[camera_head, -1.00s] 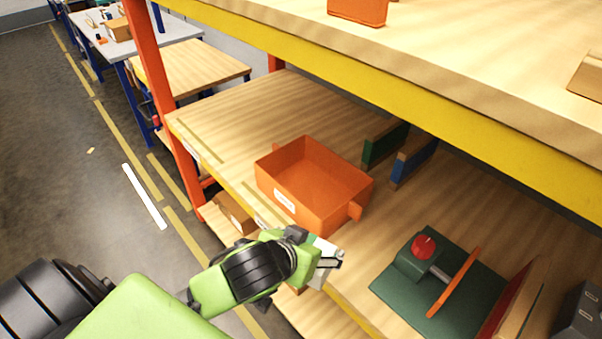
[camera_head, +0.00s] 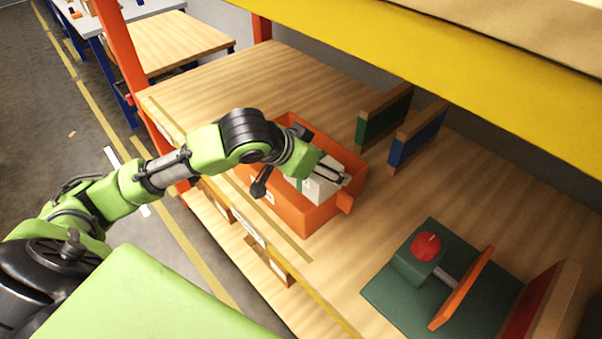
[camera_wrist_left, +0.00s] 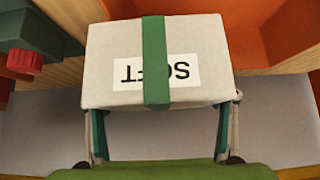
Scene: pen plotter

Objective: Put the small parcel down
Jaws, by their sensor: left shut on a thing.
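The small parcel (camera_head: 318,188) is a pale box with a green band. In the left wrist view the parcel (camera_wrist_left: 200,50) fills the middle, and its white label reads SOFT upside down. My left gripper (camera_head: 328,172) is shut on it, with one finger on each side in the left wrist view (camera_wrist_left: 160,115). In the head view, gripper and parcel overlap the opening of an orange bin (camera_head: 290,215) on the shelf. I cannot tell whether the parcel is above the rim or below it. My wrist hides part of the bin. My right gripper is not in view.
A green fixture with a red knob (camera_head: 426,246) and an orange plate (camera_head: 461,288) stands right of the bin. Green (camera_head: 384,118) and blue (camera_head: 417,138) dividers stand behind. The upper shelf's yellow beam (camera_head: 440,70) overhangs. Bare wood (camera_head: 215,90) lies left of the bin.

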